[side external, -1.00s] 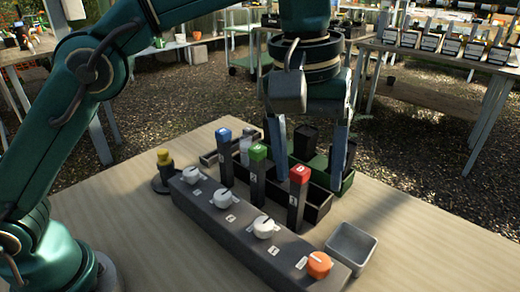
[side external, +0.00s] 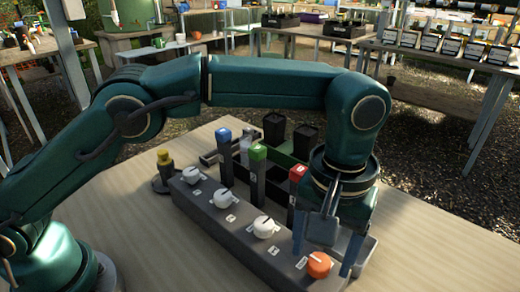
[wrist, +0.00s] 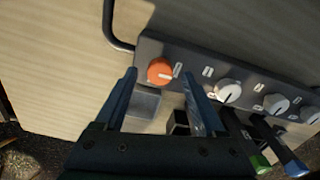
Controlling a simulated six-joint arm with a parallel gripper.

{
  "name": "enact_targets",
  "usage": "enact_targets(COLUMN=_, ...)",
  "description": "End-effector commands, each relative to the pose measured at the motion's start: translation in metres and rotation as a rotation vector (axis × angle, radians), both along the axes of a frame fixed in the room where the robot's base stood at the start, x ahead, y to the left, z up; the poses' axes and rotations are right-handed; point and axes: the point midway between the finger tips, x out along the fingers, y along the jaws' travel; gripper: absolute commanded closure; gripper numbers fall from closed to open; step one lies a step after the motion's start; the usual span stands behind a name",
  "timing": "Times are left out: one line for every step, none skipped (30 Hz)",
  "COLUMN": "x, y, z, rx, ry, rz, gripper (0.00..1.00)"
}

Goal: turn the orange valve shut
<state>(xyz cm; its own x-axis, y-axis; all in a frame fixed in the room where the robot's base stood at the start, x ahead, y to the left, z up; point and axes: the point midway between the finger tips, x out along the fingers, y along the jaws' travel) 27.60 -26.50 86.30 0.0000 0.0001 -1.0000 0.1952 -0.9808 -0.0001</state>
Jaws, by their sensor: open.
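The orange valve (side external: 318,265) is a round knob with a pale pointer line, at the near right end of a dark grey valve block (side external: 183,191). In the wrist view the orange valve (wrist: 160,71) sits just beyond and between my fingertips, nearer the left one, with its pointer toward the right. My gripper (side external: 325,255) is open above that end of the block, its fingers on either side of the knob in the picture. In the wrist view my gripper (wrist: 160,82) is empty. I cannot tell whether a finger touches the knob.
Several white knobs (side external: 264,227) line the same block. Behind it stand dark posts with blue (side external: 223,135), green (side external: 258,151) and red (side external: 298,172) tops. A grey tray (wrist: 144,102) lies beside the block, mostly hidden by my gripper. A yellow-topped item (side external: 164,157) stands left.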

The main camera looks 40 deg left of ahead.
Motion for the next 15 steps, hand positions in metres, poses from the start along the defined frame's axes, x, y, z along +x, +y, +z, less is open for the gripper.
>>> enact_targets(x=-0.0005, y=0.0004, z=-0.0033, rx=0.002, ry=0.001, rz=0.0, gripper=0.28)
enact_targets(x=-0.0003, y=0.0004, z=-0.0047, rx=0.001, ry=0.001, rz=0.0, gripper=0.28)
enact_targets(x=-0.0005, y=0.0005, z=-0.0064, rx=0.001, ry=0.001, rz=0.0, gripper=0.28)
enact_targets(x=-0.0005, y=0.0005, z=-0.0073, rx=0.001, ry=0.001, rz=0.0, gripper=0.28)
enact_targets(x=-0.0004, y=0.0004, z=-0.0079, rx=0.001, ry=0.0, rz=0.0, gripper=0.28)
enact_targets(x=-0.0003, y=0.0003, z=-0.0085, rx=0.0, ry=0.0, rz=0.0, gripper=0.28)
enact_targets(x=-0.0002, y=0.0003, z=-0.0087, rx=-0.001, ry=-0.001, rz=0.0, gripper=0.28)
enact_targets(x=-0.0002, y=0.0003, z=-0.0089, rx=-0.001, ry=-0.001, rz=0.0, gripper=0.28)
enact_targets(x=-0.0001, y=0.0002, z=-0.0089, rx=-0.001, ry=-0.001, rz=0.0, gripper=0.28)
enact_targets(x=-0.0001, y=0.0002, z=-0.0089, rx=-0.001, ry=-0.001, rz=0.0, gripper=0.28)
enact_targets(x=-0.0001, y=0.0002, z=-0.0088, rx=-0.001, ry=-0.001, rz=0.0, gripper=0.28)
enact_targets(x=-0.0001, y=0.0002, z=-0.0088, rx=-0.001, ry=-0.001, rz=0.0, gripper=0.28)
enact_targets(x=-0.0001, y=0.0002, z=-0.0088, rx=-0.001, ry=-0.001, rz=0.0, gripper=0.28)
enact_targets(x=-0.0002, y=0.0003, z=-0.0088, rx=-0.001, ry=-0.001, rz=0.0, gripper=0.32)
enact_targets(x=-0.0002, y=0.0003, z=-0.0087, rx=-0.001, ry=-0.001, rz=0.0, gripper=0.47)
